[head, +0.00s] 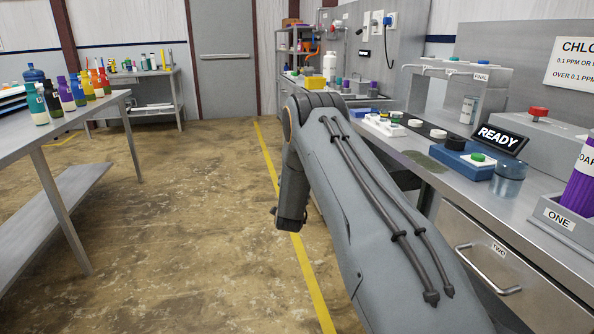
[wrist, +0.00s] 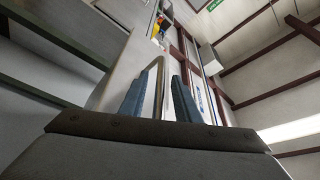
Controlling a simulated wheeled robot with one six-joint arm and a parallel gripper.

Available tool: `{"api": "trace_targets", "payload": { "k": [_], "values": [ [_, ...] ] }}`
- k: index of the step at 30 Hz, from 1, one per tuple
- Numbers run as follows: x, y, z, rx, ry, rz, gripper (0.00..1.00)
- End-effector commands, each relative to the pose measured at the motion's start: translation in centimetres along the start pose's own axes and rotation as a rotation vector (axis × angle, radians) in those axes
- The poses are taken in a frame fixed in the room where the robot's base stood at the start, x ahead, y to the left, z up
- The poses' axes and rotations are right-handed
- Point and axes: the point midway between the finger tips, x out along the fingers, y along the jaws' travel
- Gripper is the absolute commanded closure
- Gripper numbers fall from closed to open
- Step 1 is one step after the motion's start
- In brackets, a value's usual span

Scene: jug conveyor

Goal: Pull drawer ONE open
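My gripper (wrist: 166,72) shows in the wrist view as two blue fingers standing apart. A thin metal bar (wrist: 160,88), looking like a drawer handle, stands between them beside a pale flat panel (wrist: 112,68). I cannot tell whether the fingers touch the bar or which drawer it belongs to. In the head view my arm hides the gripper and part of the bench front. A drawer labelled TWO (head: 535,297) is shut at the lower right, with a bar handle (head: 487,270). The label ONE (head: 559,218) is on a grey holder with a purple bottle (head: 582,185); no drawer front labelled ONE is visible.
A table (head: 60,130) with several bottles stands left. The floor (head: 190,220) between is clear.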

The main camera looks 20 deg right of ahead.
Motion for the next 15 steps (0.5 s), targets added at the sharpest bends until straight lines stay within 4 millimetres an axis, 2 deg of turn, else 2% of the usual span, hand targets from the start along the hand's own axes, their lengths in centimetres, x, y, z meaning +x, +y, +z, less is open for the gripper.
{"api": "trace_targets", "payload": {
  "k": [9,15],
  "values": [
    [-4.7,0.0,0.1,-0.001,-0.003,0.001,0.71],
    [-7.0,0.0,0.1,-0.001,-0.001,0.001,0.71]
  ]
}}
